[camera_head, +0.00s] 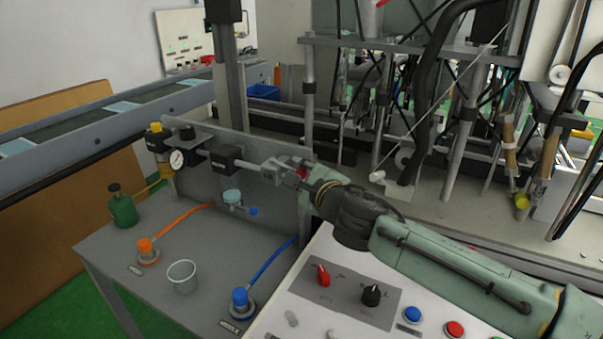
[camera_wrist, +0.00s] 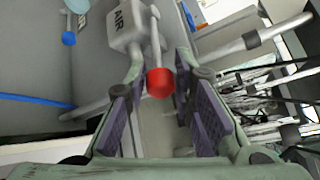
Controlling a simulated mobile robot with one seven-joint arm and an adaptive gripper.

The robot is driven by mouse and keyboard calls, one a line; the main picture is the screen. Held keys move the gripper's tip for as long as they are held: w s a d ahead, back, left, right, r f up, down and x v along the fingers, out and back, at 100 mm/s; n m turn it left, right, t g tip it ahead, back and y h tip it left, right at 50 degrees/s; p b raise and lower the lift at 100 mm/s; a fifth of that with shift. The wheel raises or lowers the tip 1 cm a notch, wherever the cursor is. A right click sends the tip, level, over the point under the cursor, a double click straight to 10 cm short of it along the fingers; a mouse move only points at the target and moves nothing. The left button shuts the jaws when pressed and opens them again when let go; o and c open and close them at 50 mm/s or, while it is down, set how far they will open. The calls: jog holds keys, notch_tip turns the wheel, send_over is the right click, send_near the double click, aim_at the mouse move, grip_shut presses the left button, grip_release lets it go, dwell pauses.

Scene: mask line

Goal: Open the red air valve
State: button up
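The red air valve shows in the wrist view as a grey box marked AIR (camera_wrist: 126,25) with a thin metal lever ending in a red ball knob (camera_wrist: 160,82). In the head view the red knob (camera_head: 301,172) is small and partly hidden by my gripper (camera_head: 287,177). In the wrist view my gripper (camera_wrist: 160,95) is open, with purple-padded fingers on either side of the knob. Small gaps show between the knob and both fingers, so it looks ungripped. How deep the knob sits between the fingers is hard to tell.
A pressure gauge (camera_head: 177,159) and a black block (camera_head: 223,158) sit along the pipe to the left. A blue knob (camera_head: 253,211) is below. A control panel with red (camera_head: 323,275) and black (camera_head: 371,295) switches lies under my arm. Machine posts and cables crowd the right.

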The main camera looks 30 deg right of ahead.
grip_shut()
jog(key=shift+r, duration=0.1)
dwell(0.4)
jog(key=shift+w+d+r+n+y+p, duration=0.2)
jog(key=shift+d+n+y+p, duration=0.35)
jog(key=shift+p, duration=0.35)
jog(key=shift+w+d+f+n+y, duration=0.15)
jog(key=shift+n+y, duration=0.15)
jog(key=shift+y, duration=0.2)
jog(key=shift+w+d+f+n+y, duration=0.1)
jog(key=shift+n+y, duration=0.15)
jog(key=shift+y, duration=0.2)
jog(key=shift+o, duration=2.4)
grip_release()
jog(key=shift+s+a, duration=0.1)
jog(key=shift+a, duration=0.05)
